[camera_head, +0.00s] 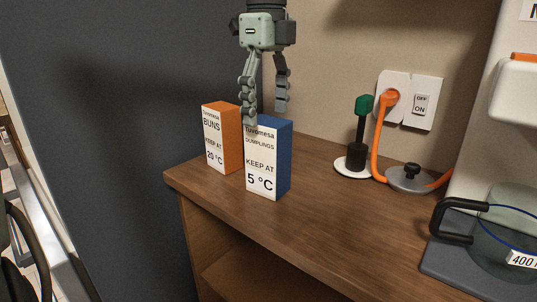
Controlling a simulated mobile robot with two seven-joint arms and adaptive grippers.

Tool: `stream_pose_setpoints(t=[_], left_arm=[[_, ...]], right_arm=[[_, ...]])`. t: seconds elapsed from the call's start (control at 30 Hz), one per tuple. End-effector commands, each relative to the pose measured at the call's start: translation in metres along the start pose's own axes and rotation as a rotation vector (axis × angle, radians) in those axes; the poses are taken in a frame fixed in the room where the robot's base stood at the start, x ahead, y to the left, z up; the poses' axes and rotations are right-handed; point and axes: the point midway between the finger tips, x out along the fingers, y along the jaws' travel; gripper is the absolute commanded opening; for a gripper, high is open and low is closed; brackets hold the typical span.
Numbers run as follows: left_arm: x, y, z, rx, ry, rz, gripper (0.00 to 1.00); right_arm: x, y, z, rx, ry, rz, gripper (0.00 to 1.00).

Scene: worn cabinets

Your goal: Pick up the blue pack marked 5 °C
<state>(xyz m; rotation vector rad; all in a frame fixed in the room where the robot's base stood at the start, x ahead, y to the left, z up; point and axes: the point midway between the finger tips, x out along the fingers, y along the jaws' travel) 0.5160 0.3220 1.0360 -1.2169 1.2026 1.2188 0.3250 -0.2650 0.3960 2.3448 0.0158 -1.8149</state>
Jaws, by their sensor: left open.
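The blue pack (268,160) stands upright on the wooden counter, with a white front label reading "Tuvomesa DUMPLINGS KEEP AT 5 °C". My left gripper (266,112) hangs fingers-down over the pack, open. One finger overlaps the pack's top left edge in the picture and the other is to the right, behind or above the top. I cannot tell whether either finger touches the pack. My right gripper is not in view.
An orange pack (221,138) marked 20 °C stands close to the left. To the right are a green-topped black handle on a white base (357,150), an orange cord (376,145) plugged into a wall socket, and a glass jug (495,235). The wooden counter (330,225) is clear in front.

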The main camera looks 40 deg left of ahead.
Motion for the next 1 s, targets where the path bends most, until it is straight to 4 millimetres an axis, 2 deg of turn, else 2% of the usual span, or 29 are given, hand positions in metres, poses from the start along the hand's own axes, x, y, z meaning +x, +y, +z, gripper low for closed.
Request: stream_pose_setpoints(t=[0.17, 0.33, 0.47, 0.67, 1.0], left_arm=[[0.023, 0.001, -0.002, 0.001, 0.003, 0.004, 0.72], [0.048, 0.000, -0.003, 0.001, 0.002, 0.002, 0.72], [0.056, 0.000, -0.003, -0.001, 0.002, -0.002, 0.72], [0.056, 0.000, -0.003, -0.001, 0.001, -0.002, 0.72], [0.056, 0.000, -0.003, -0.001, 0.001, -0.002, 0.29]], right_arm=[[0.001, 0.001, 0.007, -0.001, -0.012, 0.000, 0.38], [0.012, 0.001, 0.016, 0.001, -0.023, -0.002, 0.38], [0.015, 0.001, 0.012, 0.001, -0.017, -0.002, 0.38], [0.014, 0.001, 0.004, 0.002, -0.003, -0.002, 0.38], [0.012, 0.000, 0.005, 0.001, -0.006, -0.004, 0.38]])
